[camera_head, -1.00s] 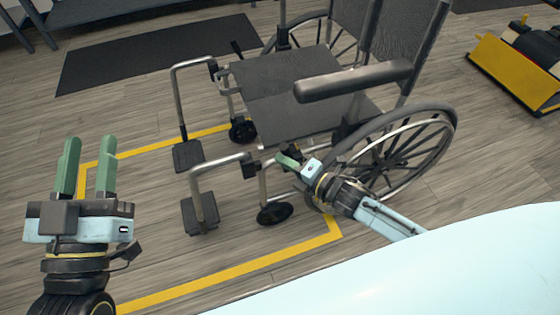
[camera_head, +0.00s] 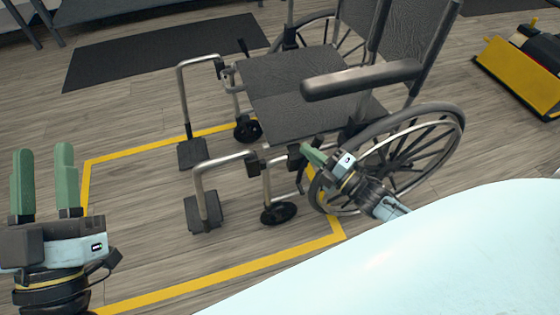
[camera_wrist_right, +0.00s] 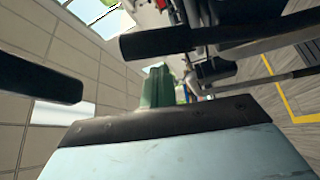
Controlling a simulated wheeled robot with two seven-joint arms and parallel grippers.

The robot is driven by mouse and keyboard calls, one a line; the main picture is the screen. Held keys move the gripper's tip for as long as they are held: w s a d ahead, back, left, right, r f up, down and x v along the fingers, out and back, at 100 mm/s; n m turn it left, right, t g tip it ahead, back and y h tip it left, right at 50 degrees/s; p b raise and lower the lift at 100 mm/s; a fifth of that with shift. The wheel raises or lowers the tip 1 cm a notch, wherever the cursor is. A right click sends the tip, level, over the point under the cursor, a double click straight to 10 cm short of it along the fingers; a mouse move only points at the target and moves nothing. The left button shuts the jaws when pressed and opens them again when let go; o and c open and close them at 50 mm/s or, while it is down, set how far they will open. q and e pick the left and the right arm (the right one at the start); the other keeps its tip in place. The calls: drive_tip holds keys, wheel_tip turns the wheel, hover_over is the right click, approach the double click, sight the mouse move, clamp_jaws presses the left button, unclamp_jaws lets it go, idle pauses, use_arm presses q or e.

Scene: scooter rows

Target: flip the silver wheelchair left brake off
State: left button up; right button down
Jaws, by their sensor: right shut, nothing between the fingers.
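The silver wheelchair (camera_head: 290,85) stands on the floor facing left, its near side towards me. My right gripper (camera_head: 306,149) is shut and empty beside the near front frame, just ahead of the near big wheel. Its green fingers touch or nearly touch a dark fitting (camera_head: 294,157) there; I cannot tell which. The near brake lever is hard to tell from the gripper and frame. On the far side a dark lever with a knob (camera_head: 241,46) stands up. In the right wrist view the closed green fingers (camera_wrist_right: 157,88) point towards dark bars. My left gripper (camera_head: 45,165) is open and empty, away from the chair.
The near armrest (camera_head: 362,80) and big wheel (camera_head: 400,160) lie close to my right arm. Footrests (camera_head: 203,212) stick out to the left. Yellow tape (camera_head: 240,268) marks the floor. A yellow and black object (camera_head: 515,75) stands at right. Floor between left gripper and chair is clear.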

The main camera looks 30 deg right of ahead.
drive_tip(key=shift+s+d+f, duration=0.15)
drive_tip(key=shift+d, duration=0.75)
drive_tip(key=shift+d, duration=0.1)
